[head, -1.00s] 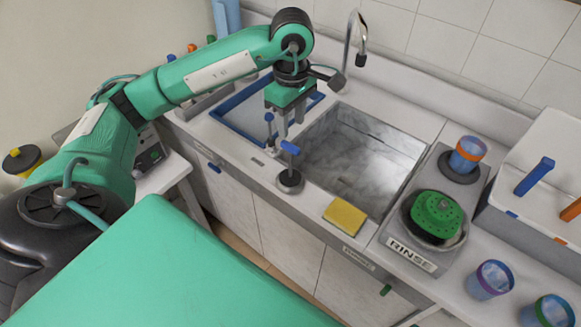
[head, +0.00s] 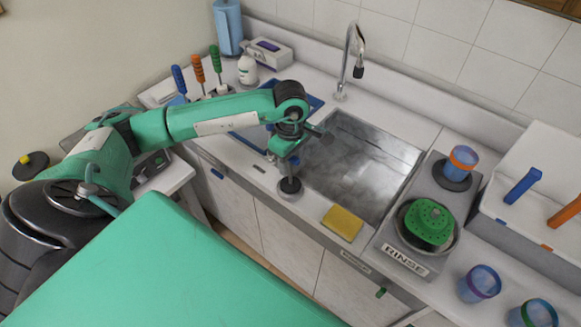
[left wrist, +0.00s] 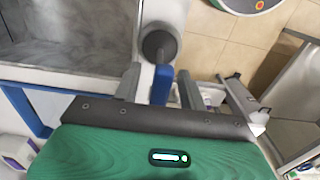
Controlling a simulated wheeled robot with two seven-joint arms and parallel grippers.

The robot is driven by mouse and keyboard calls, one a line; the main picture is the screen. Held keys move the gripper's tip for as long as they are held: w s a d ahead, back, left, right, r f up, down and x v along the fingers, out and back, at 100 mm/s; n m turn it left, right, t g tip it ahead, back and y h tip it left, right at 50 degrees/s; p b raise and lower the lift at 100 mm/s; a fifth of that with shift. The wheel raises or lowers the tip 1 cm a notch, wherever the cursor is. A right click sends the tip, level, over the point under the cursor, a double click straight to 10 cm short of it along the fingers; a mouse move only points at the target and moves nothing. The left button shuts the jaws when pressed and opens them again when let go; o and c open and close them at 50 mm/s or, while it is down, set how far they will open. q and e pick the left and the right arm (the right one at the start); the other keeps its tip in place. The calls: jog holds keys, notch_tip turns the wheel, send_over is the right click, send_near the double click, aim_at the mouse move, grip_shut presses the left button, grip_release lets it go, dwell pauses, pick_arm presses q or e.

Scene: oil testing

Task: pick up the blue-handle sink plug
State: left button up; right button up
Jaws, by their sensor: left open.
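The sink plug (head: 290,187) has a dark round base and stands upright on the counter's front strip, left of the sink basin. My left gripper (head: 284,170) points down right over it and hides most of its handle in the head view. In the left wrist view the plug's blue handle (left wrist: 163,80) lies between the two fingers of my open left gripper (left wrist: 160,88), with gaps on both sides. The plug's dark base (left wrist: 159,45) shows beyond the fingertips. My right gripper is not in view.
The metal sink basin (head: 365,165) lies right of the plug. A yellow sponge (head: 343,222) sits on the front edge. A blue-rimmed tray (head: 248,138) is behind my left arm. A green strainer (head: 428,224) and cups stand farther right.

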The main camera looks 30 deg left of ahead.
pick_arm(q)
grip_shut()
jog(key=shift+r, duration=0.1)
dwell(0.3)
notch_tip(320, 180, up, 12)
jog(key=b, duration=0.4)
jog(key=shift+w, duration=0.1)
notch_tip(320, 180, up, 8)
jog(key=shift+f, duration=0.2)
